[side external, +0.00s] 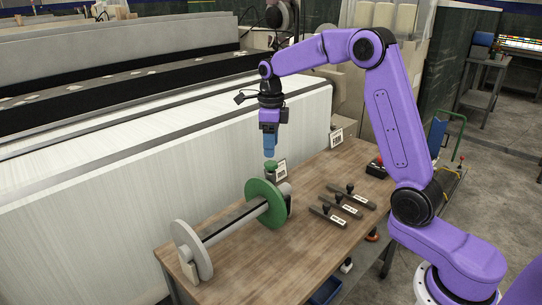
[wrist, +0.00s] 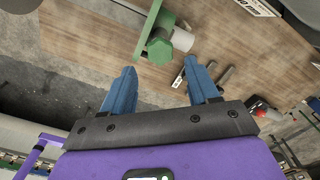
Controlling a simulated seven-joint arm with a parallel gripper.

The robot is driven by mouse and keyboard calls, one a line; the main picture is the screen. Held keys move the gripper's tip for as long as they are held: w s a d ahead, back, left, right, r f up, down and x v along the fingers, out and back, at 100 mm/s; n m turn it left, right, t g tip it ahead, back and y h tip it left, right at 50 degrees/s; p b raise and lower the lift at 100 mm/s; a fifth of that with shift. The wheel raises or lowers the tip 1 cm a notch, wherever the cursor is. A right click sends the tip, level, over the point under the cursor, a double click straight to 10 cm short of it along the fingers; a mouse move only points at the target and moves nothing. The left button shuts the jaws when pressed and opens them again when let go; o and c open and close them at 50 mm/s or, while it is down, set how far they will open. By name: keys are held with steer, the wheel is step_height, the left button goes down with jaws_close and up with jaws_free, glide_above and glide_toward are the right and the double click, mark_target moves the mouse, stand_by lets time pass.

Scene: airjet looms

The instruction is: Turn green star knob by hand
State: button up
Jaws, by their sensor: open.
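The green star knob (side external: 271,167) sits at the top of the fixture on the wooden table, just behind a large green disc (side external: 262,205). In the wrist view the knob (wrist: 160,47) shows beside a grey cylinder (wrist: 182,40), ahead of the fingertips and roughly between them. My gripper (side external: 269,156) points down with its blue fingers just above the knob in the side view; touching or apart is hard to tell there. In the wrist view my gripper (wrist: 160,65) has its two fingers spread wide, with nothing between them.
A bar joins the green disc to a grey disc (side external: 193,250) at front left. Several dark tools (side external: 343,204) lie to the right on the wooden table (side external: 265,268). The white-fronted loom (side external: 120,190) runs along the left.

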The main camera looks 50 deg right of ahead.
mark_target(271, 163)
steer(key=shift+f, duration=2.45)
steer(key=c, duration=0.8)
steer(key=shift+o, duration=0.2)
